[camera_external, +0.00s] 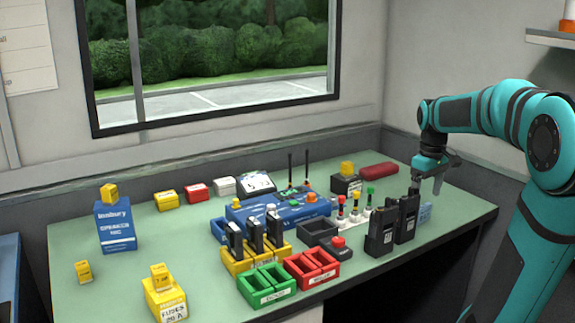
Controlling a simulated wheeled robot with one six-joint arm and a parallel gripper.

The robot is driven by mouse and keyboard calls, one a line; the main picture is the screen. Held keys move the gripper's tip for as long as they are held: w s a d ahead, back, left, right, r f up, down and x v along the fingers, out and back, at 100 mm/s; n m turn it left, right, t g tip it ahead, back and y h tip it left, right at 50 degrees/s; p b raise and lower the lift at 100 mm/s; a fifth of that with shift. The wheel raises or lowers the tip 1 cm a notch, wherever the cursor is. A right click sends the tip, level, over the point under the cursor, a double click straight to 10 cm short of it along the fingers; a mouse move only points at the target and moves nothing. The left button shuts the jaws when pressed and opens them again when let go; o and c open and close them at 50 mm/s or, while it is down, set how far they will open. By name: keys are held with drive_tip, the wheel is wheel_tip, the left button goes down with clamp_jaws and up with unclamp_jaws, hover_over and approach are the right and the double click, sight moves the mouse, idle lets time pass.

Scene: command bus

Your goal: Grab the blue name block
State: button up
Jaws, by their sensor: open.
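The gap between the fingertips and the block is hard to judge from this view.
Two upright black radios (381,231) stand close left of the block. Antenna-like pieces with coloured tops (353,212) stand behind them. Red trays (312,269), green trays (266,286) and a yellow rack (236,265) sit further left. The table's right end (464,206) is clear.

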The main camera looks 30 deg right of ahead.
sight(426, 207)
drive_tip(key=shift+w+d+f, duration=0.1)
drive_tip(key=shift+f, duration=1.3)
drive_tip(key=shift+w+f, duration=0.1)
drive_tip(key=shift+f, duration=1.25)
drive_tip(key=c, duration=1.1)
drive_tip(key=shift+o, duration=0.2)
drive_tip(key=shift+r, duration=0.15)
